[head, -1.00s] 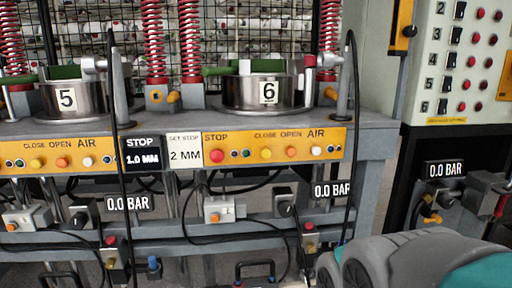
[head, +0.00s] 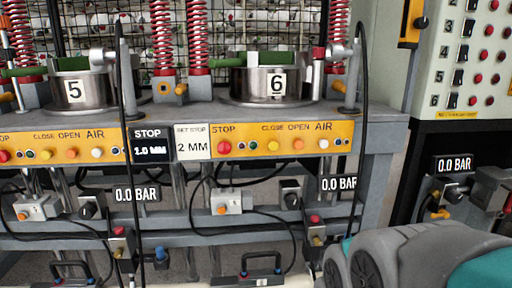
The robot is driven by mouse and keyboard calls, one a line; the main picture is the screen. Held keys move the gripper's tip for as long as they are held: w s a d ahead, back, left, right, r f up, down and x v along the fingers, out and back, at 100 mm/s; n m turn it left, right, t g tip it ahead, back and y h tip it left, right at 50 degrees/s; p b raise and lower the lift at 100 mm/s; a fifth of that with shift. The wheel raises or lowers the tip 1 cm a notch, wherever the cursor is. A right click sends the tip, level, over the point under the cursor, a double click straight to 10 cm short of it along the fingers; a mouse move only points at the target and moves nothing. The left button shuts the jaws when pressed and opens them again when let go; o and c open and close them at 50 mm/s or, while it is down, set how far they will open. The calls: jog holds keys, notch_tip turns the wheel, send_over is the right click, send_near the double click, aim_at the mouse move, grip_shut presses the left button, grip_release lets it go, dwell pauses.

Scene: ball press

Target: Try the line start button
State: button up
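I cannot make out any button labelled line start. The yellow panel (head: 345,130) under press 6 carries a red button (head: 224,147) at STOP, a yellow button (head: 273,146) at CLOSE, an orange button (head: 298,145) at OPEN and a white button (head: 323,144) at AIR. A similar panel (head: 20,144) sits under press 5, cut by the left edge. A pale control panel (head: 450,60) at the upper right has numbered black switches and several red buttons. My gripper is not in view; a grey and teal part of my arm fills the lower right.
Two metal presses, 5 (head: 97,86) and 6 (head: 300,84), stand on the grey bench (head: 378,125). Black hoses hang down in front of it. Below are small boxes and 0.0 BAR displays (head: 136,194). A dark gap separates the bench from the right cabinet.

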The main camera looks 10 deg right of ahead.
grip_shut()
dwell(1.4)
